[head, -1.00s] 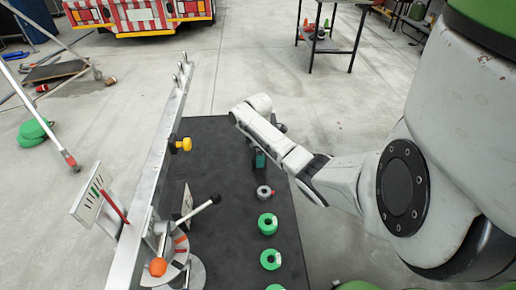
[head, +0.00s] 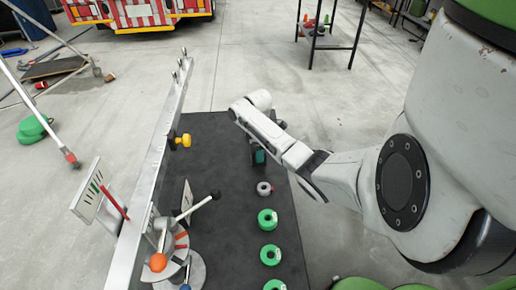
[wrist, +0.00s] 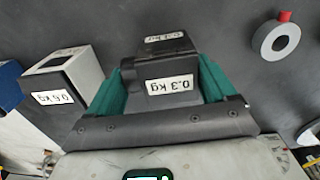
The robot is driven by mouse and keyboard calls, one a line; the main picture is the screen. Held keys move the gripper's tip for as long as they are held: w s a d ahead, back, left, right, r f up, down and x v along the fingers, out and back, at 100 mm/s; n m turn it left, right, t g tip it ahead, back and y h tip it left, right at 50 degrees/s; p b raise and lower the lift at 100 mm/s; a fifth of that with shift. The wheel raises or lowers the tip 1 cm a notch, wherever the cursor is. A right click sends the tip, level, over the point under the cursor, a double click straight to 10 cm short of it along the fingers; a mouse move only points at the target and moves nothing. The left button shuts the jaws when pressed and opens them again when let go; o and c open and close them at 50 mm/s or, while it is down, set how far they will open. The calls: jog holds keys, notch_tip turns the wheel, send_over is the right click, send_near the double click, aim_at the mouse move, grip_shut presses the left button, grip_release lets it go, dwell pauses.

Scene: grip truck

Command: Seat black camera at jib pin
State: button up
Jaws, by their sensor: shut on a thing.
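My gripper (wrist: 166,68) has teal fingers, shut on a black block-shaped body marked 0.3 kg, which looks like the black camera (wrist: 165,67). A second label on its far part is hard to read. In the head view my gripper (head: 259,157) is low over the dark mat, and my arm mostly hides the camera. The silver jib beam (head: 158,135) runs up the left of the mat. Short upright pins (head: 183,60) stand at its far end, well apart from my gripper; which is the jib pin I cannot tell.
A dark and white box (wrist: 58,88) marked 0.6 kg lies close left of my gripper. A grey ring (head: 264,188) with a red knob and several green rings (head: 268,219) line the mat's right side.

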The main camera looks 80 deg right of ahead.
jog(key=shift+c, duration=1)
jog(key=shift+r+p, duration=1.25)
jog(key=shift+r+p, duration=2.55)
jog(key=shift+r, duration=0.15)
notch_tip(320, 180, up, 7)
jog(key=p, duration=0.7)
jog(key=shift+r, duration=0.1)
